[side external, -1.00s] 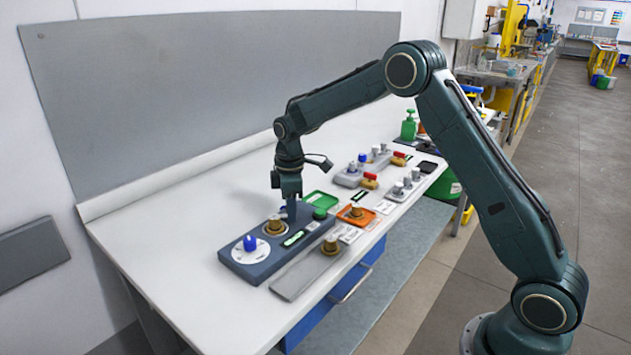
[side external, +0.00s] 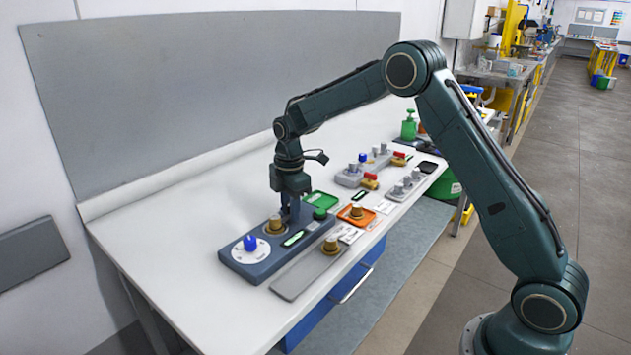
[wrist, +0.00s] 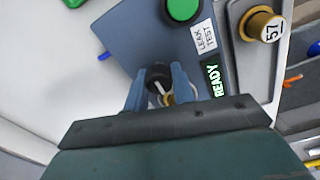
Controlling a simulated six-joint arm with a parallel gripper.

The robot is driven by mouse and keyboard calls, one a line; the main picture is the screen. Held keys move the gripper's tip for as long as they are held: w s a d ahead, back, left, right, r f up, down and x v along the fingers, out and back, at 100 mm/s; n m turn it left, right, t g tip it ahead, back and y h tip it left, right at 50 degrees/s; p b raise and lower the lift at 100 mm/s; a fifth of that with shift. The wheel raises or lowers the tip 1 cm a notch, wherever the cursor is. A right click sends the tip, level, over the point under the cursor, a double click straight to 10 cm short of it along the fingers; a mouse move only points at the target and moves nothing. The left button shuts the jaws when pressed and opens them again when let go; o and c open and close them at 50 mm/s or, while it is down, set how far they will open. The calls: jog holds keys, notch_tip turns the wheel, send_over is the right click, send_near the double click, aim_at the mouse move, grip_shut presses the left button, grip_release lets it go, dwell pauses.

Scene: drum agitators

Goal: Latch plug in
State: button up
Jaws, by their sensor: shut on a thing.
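The blue-grey panel (side external: 262,262) lies on the white bench with a green button (wrist: 183,8) and a lit READY strip (wrist: 215,80). A brass plug (side external: 275,225) sits in the panel; brass also shows low between my fingers in the wrist view (wrist: 168,99), partly hidden. My gripper (wrist: 158,78) points down at the panel, its blue fingers shut on a dark round cap (wrist: 158,74) with a pale bar. The fingers hide much of the cap, and I cannot tell how it joins the brass. It also shows in the side view (side external: 290,217).
A blue knob (side external: 250,243) on a white dial stands at the panel's near left. A second brass plug (side external: 330,245) stands on a grey plate (side external: 295,285). Green (side external: 321,196) and orange (side external: 347,218) trays lie to the right. The bench's left part is clear.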

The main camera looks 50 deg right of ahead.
jog(key=o, duration=0.8)
jog(key=shift+s, duration=0.35)
jog(key=shift+d, duration=0.1)
jog(key=shift+w+r, duration=0.1)
jog(key=shift+r, duration=2.9)
